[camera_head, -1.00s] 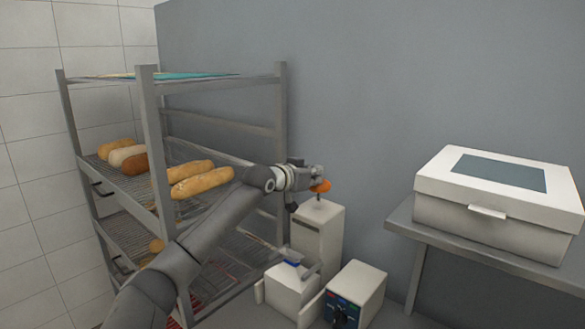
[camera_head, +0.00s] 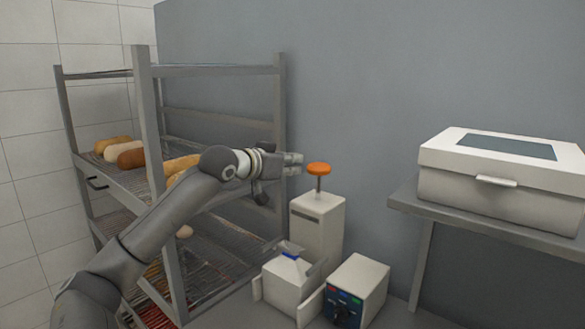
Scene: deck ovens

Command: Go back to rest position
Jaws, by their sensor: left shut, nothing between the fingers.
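My left gripper (camera_head: 292,164) is shut and empty in the head view. It is in mid-air at the right side of the bread rack, just left of an orange knob (camera_head: 319,169) on a thin stem. The knob tops a tall white box (camera_head: 317,225). My left arm reaches up from the lower left and covers part of the rack. My right gripper is not in view.
A metal rack (camera_head: 147,120) with several loaves (camera_head: 131,158) stands at left. A white open-topped container (camera_head: 290,279) and a control box (camera_head: 357,290) stand low in front. A white lidded box (camera_head: 500,180) sits on a grey table (camera_head: 405,202) at right.

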